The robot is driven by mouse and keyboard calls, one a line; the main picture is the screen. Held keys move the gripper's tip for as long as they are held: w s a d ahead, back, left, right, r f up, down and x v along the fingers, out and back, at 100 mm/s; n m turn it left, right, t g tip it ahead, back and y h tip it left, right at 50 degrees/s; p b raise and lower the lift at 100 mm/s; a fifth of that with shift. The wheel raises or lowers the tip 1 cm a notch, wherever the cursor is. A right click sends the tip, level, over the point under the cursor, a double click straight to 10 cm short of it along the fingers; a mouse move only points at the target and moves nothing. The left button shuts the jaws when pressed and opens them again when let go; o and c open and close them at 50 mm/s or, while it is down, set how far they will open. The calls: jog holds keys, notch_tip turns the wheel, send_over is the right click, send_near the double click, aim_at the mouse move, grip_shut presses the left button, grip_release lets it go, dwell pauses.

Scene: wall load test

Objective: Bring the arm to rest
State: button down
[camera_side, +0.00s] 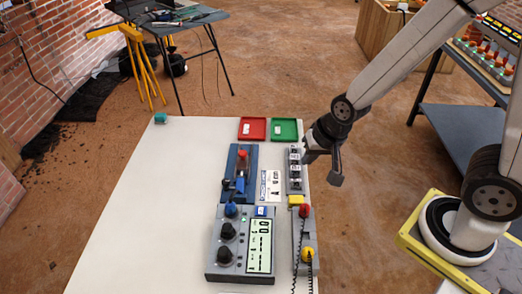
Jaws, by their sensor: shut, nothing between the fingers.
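My gripper (336,180) hangs beside the right edge of the white table (130,215), near the narrow grey strip of small parts (294,168). Its fingers are shut with nothing between them. My arm reaches in from the upper right and bends down at the wrist. The gripper looks apart from the strip, though its exact height cannot be told.
The table holds a red tray (252,135), a green tray (291,137), a blue fixture (239,160), a grey meter with a display (225,270) and a red-and-yellow plug block with black cables (313,250). The table's left side is mostly clear. A shelf (455,125) stands right.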

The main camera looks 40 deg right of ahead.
jog(key=s+d+n, duration=0.1)
jog(key=n, duration=0.1)
jog(key=s+d+r+n+g, duration=0.1)
jog(key=d+n, duration=0.1)
jog(key=s+d+r+n, duration=0.1)
jog(key=n, duration=0.1)
jog(key=shift+s+d+g+h, duration=0.2)
jog(key=shift+s+g+h, duration=0.1)
jog(key=shift+h, duration=0.1)
